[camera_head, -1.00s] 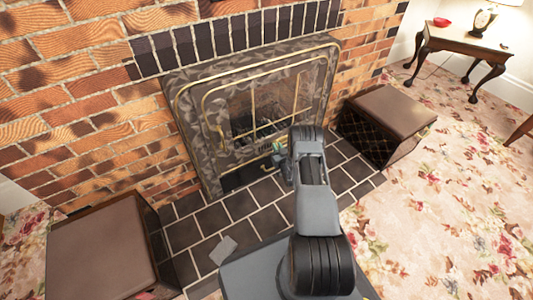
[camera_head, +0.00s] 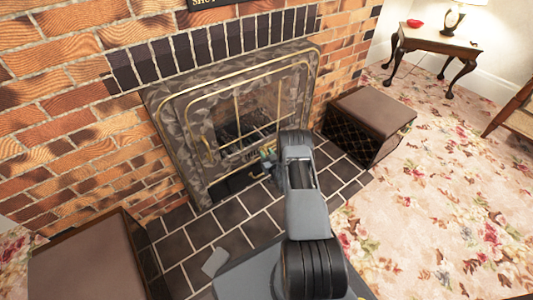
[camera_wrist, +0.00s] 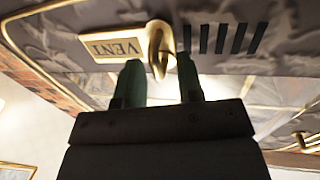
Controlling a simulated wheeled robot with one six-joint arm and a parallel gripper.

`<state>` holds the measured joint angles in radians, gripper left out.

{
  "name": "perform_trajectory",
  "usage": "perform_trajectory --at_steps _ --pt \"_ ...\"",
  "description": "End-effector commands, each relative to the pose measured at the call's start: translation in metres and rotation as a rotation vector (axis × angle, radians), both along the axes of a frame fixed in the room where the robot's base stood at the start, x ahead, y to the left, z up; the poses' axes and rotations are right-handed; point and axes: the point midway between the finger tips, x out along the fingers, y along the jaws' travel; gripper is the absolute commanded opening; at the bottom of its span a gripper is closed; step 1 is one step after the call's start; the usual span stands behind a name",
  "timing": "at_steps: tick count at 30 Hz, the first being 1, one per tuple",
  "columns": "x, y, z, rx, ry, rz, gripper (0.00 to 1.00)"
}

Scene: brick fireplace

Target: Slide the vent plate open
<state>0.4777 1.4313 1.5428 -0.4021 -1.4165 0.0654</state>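In the wrist view, a gold plate marked VENT (camera_wrist: 117,47) sits on the grey fireplace surround, with a row of dark slots (camera_wrist: 226,38) to its right. A gold knob (camera_wrist: 156,40) sticks out between plate and slots. My gripper (camera_wrist: 160,62) has its two green fingers apart, one on each side of the knob's end. I cannot tell whether either finger touches it. In the head view, my gripper (camera_head: 268,154) is at the lower front of the fireplace (camera_head: 172,115), partly hidden by my arm. The vent parts are too small to make out there.
Brown padded boxes stand on both sides of the hearth, one at left (camera_head: 85,255) and one at right (camera_head: 370,110). Dark hearth tiles (camera_head: 232,213) lie below the fireplace. A side table (camera_head: 440,38) stands far right. Floral carpet (camera_head: 420,220) is open at right.

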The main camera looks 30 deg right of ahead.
Motion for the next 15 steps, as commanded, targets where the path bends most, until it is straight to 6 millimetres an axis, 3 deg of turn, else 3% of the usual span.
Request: perform_trajectory --at_steps 15 --pt "-0.099 0.006 0.003 0.002 0.003 -0.006 0.34"
